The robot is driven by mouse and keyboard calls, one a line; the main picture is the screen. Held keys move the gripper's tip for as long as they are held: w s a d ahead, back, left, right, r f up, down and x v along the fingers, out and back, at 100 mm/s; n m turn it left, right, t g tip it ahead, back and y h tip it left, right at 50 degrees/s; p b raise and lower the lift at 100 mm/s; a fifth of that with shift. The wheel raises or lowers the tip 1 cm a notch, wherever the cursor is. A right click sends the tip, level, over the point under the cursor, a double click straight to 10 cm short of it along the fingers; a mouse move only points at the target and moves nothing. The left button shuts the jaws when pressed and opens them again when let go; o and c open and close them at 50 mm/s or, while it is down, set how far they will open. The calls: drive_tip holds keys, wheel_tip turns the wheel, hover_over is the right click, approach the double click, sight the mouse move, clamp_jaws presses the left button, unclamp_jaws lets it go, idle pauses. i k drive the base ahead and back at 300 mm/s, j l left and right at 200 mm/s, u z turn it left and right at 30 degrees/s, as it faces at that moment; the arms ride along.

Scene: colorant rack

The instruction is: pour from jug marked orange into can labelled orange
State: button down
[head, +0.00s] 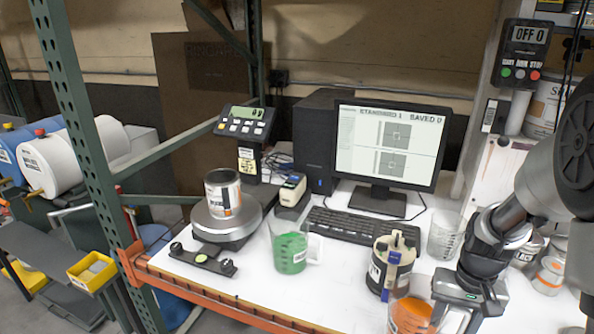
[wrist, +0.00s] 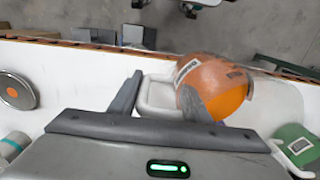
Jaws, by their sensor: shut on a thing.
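The clear jug with orange colorant (head: 411,316) is at the bottom of the head view, near the table's front edge. My gripper (head: 455,315) is just right of it. In the wrist view, my gripper (wrist: 163,98) is shut on the pale handle of the orange jug (wrist: 225,90). I cannot tell whether the jug touches the table. A can with an orange label mark (head: 222,195) stands upright on the round scale plate (head: 227,222) at the left. Its inside looks dark.
A keyboard (head: 362,227) and monitor (head: 388,147) are behind. An empty clear jug (head: 444,236) stands at right. A green rack post (head: 85,150) rises at left.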

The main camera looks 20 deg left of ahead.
sight(222, 186)
drive_tip(key=k+j, duration=0.1)
drive_tip(key=j, duration=1.05)
drive_tip(key=k+j, duration=0.15)
drive_tip(key=j, duration=0.45)
